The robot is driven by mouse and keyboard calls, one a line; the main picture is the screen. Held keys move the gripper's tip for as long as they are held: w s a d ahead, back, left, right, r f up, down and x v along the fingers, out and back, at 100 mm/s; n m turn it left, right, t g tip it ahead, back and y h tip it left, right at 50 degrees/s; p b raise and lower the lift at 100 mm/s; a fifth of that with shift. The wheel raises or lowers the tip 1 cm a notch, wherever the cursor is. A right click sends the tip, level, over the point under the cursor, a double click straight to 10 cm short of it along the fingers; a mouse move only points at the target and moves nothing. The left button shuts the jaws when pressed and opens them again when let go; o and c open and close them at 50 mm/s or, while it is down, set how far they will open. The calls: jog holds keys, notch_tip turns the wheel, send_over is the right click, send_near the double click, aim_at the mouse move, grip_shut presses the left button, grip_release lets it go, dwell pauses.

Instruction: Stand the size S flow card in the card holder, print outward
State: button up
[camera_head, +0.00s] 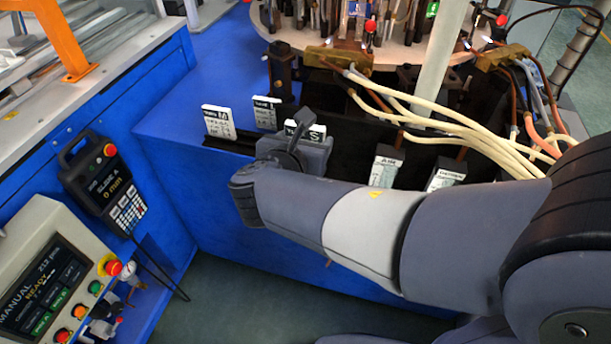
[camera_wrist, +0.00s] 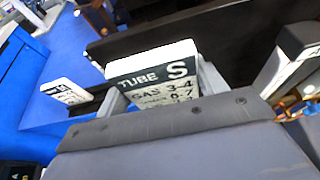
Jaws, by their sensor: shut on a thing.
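The size S flow card (camera_head: 306,130) is white with a dark header and a large S. In the wrist view the card (camera_wrist: 155,72) shows its print, "TUBE S" and gas figures, towards the camera. My gripper (camera_wrist: 162,84) is shut on it, one finger at each side edge; in the head view my gripper (camera_head: 303,138) hides the card's lower part. The card holder appears to be the black rail (camera_head: 243,141) on the blue machine's ledge. The card is upright or slightly tilted at its right end. I cannot tell whether its foot is in the slot.
A size M card (camera_head: 218,122) stands at the rail's left. Another card (camera_head: 266,112) stands behind. Two white labelled pieces (camera_head: 384,171) (camera_head: 444,179) are to the right, below pale hoses (camera_head: 450,127). A black pendant (camera_head: 103,185) hangs on the blue side.

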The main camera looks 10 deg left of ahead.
notch_tip(320, 180, down, 8)
jog(key=shift+f+b, duration=0.2)
jog(key=shift+b, duration=0.85)
jog(key=shift+f, duration=0.25)
jog(key=o, duration=1)
jog(key=shift+r, duration=0.1)
jog(key=shift+r, duration=0.1)
jog(key=shift+s+r, duration=0.1)
jog(key=shift+r, duration=0.1)
jog(key=p+v, duration=0.2)
jog(key=v, duration=0.9)
jog(key=shift+s, duration=0.4)
